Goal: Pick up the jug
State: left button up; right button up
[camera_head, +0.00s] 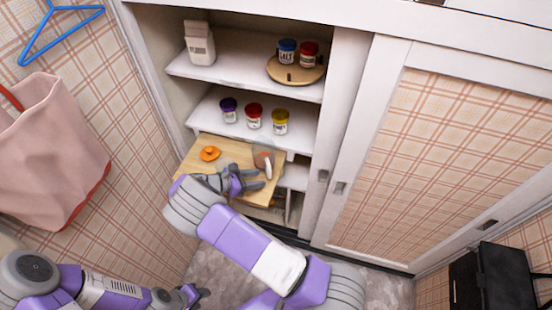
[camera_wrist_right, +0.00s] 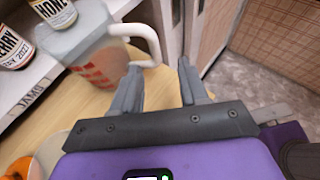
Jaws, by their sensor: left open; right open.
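The jug (camera_head: 262,156) stands on the pull-out wooden shelf (camera_head: 240,152) in the cupboard. It is see-through with red markings and a white handle. In the right wrist view the jug (camera_wrist_right: 88,52) is at the upper left, its handle pointing right. My right gripper (camera_head: 259,179) is open and empty beside the jug's handle. In the right wrist view the fingertips (camera_wrist_right: 161,66) are close to the lower end of the handle, which is near the left finger; I cannot tell whether they touch. My left gripper (camera_head: 196,294) is open, low and away from the cupboard.
An orange lidded item (camera_head: 209,153) sits on the wooden shelf, left of the jug. Several jam jars (camera_head: 254,116) stand on the white shelf above. Higher up are a carton (camera_head: 200,43) and a round wooden board (camera_head: 280,73) with two jars. A sliding door (camera_head: 430,150) is at right.

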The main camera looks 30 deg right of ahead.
aim_at(265, 160)
jog(key=shift+w+d+r, duration=0.2)
jog(key=shift+d, duration=0.45)
jog(key=x, duration=0.7)
jog(key=shift+d+r, duration=0.1)
grip_shut()
